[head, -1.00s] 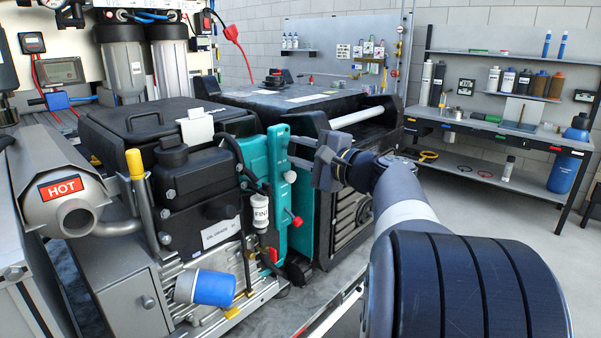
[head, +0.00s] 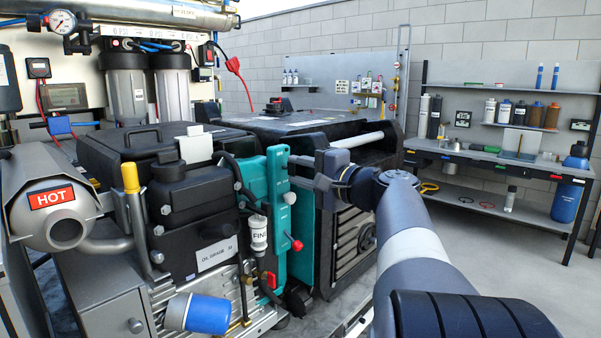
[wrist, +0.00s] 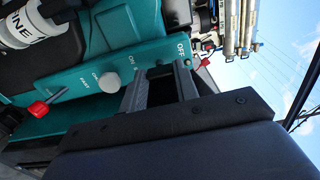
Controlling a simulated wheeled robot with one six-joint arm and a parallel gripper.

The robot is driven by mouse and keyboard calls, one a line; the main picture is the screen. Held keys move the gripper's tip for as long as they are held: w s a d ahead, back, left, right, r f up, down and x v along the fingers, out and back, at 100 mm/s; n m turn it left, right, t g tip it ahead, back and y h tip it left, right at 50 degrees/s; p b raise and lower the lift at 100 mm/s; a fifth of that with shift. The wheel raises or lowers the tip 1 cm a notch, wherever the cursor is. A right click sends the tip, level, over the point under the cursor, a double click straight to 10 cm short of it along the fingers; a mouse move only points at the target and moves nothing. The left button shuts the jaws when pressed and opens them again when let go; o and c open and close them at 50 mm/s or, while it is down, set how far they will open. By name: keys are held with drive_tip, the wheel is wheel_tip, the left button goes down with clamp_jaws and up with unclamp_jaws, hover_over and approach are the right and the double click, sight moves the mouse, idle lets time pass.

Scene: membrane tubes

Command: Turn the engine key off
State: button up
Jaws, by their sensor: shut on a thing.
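The teal engine panel (head: 277,205) stands upright at the centre of the head view. In the wrist view, the teal panel (wrist: 85,80) carries ON and OFF labels, a pale round knob (wrist: 109,82) and a red-tipped lever (wrist: 39,109). My gripper (wrist: 158,78) is at the panel between the ON and OFF labels, its fingers closed on a small dark part there, taken as the engine key. The key is mostly hidden by the fingers, so its angle cannot be read. In the head view, my gripper (head: 297,162) reaches the panel's upper right edge from the right.
The black engine block (head: 195,205) and blue filter (head: 208,314) are left of the panel. A pipe marked HOT (head: 52,198) is further left. A dark ribbed housing (head: 352,225) sits right of the panel. A workbench (head: 500,150) stands at the back right, with open floor before it.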

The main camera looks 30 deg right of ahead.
drive_tip(key=o, duration=1)
drive_tip(key=v, duration=1)
drive_tip(key=shift+s+d, duration=0.1)
drive_tip(key=shift+s, duration=0.3)
drive_tip(key=x, duration=1.1)
